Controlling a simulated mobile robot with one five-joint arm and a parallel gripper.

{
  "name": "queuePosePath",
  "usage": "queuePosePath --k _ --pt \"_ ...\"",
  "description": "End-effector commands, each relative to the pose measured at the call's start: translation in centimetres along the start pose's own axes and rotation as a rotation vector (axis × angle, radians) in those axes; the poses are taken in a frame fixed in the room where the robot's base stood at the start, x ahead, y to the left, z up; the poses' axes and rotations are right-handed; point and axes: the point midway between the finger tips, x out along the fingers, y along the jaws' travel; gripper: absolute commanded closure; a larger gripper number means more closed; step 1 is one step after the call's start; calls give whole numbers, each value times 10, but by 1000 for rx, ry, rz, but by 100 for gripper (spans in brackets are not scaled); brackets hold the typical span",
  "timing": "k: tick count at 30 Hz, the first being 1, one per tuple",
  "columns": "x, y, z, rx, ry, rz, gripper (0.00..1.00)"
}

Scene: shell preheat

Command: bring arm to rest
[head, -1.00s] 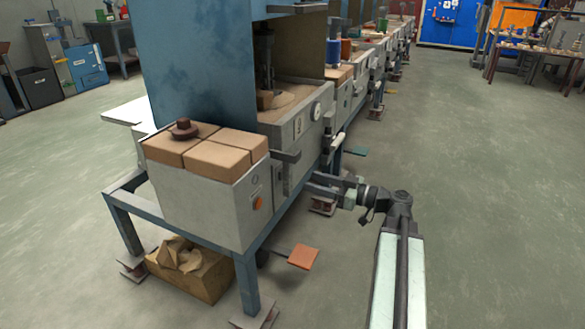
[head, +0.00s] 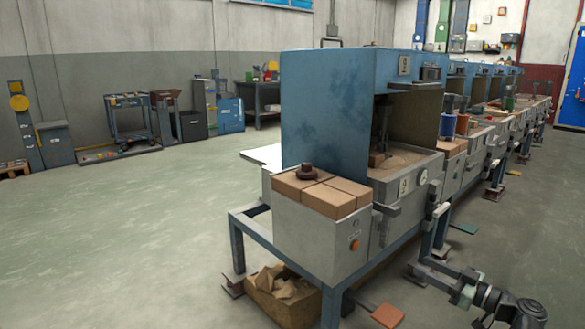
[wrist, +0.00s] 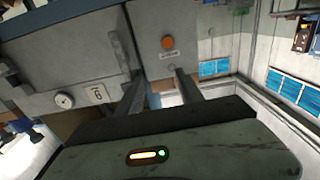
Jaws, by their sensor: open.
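My gripper (head: 424,268) is at the lower right of the head view, at the end of my arm. It is low, by the right side of the near bench, and appears empty. In the wrist view its two dark fingers (wrist: 158,88) stand apart with nothing visible between them. Behind them is the grey face of the near station, with an orange button (wrist: 168,42), a dial (wrist: 64,101) and a number plate (wrist: 97,94). I cannot tell whether the fingers touch anything.
The near grey box (head: 310,243) has tan blocks (head: 338,199) and a dark round piece (head: 307,172) on top. A blue hood (head: 325,115) rises behind it. An orange pedal (head: 388,315) is near my arm. Open floor (head: 130,230) lies left.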

Motion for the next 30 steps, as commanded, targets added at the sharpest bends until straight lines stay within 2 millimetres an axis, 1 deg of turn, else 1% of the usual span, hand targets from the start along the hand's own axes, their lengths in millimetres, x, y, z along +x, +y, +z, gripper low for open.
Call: queuePosePath --k 1,5,7,11,12,14,15,17,18,20,21,23,24,25,27,29,30 --pt "10 -5 -7 0 0 -18 56" --pt "30 -17 -16 0 1 -57 56" --pt "44 -26 -21 0 1 -84 56" --pt "75 -50 -32 -1 -5 -147 56" --pt "87 -60 -34 -3 -16 -172 56" --pt "105 -77 -36 -10 -43 -211 56" --pt "118 -90 -35 -17 -69 -241 56" --pt "137 -112 -32 -27 -119 -291 56" --pt "150 -130 -28 -26 -169 -329 56" --pt "170 -162 -19 -12 -275 -394 56" --pt "182 -187 -10 6 -375 -438 56" --pt "193 -226 11 54 -579 -483 56" --pt "192 -243 27 89 -720 -480 56" --pt "189 -252 38 114 -821 -462 56" --pt "175 -260 62 170 -1032 -378 56" --pt "160 -257 77 216 -1183 -269 56" --pt "149 -251 86 247 -1268 -181 56"
